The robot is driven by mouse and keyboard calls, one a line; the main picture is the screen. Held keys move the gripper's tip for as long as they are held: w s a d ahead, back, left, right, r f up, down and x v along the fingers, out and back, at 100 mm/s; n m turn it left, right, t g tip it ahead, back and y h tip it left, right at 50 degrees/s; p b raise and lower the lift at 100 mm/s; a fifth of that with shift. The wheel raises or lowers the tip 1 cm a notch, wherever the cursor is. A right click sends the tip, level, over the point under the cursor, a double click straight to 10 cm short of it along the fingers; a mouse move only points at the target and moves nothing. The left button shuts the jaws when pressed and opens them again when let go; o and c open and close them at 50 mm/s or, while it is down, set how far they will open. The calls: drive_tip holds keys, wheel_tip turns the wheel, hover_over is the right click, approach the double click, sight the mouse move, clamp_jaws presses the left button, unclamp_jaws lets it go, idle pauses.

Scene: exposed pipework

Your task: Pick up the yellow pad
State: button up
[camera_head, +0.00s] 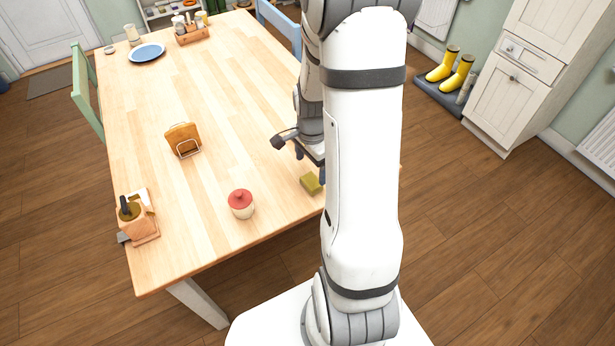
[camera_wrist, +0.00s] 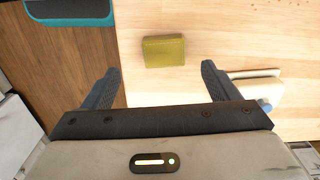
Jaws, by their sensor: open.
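The yellow pad (camera_head: 310,183) is a small olive-yellow block lying on the wooden table, near its right edge. In the wrist view the pad (camera_wrist: 164,51) lies flat, ahead of the fingertips and roughly centred between them. My gripper (camera_wrist: 158,82) is open and empty, its two dark fingers spread on either side. In the head view my arm hides most of the gripper (camera_head: 312,165), which is above the table beside the pad. The pad does not touch the fingers in the wrist view.
A red-lidded pot (camera_head: 240,204) stands left of the pad. A napkin holder (camera_head: 184,140), a box with a dark-handled item (camera_head: 137,215), a blue plate (camera_head: 147,53) and a condiment caddy (camera_head: 192,33) are on the table. A blue chair (camera_head: 279,27) stands at the far side.

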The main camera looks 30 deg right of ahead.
sight(310, 181)
drive_tip(key=shift+w+f, duration=0.15)
drive_tip(key=shift+f, duration=1.75)
drive_tip(key=shift+w+f, duration=0.15)
drive_tip(key=shift+f, duration=1.7)
drive_tip(key=shift+c, duration=0.4)
drive_tip(key=c, duration=1)
wheel_tip(310, 181, up, 10)
drive_tip(key=shift+r, duration=0.1)
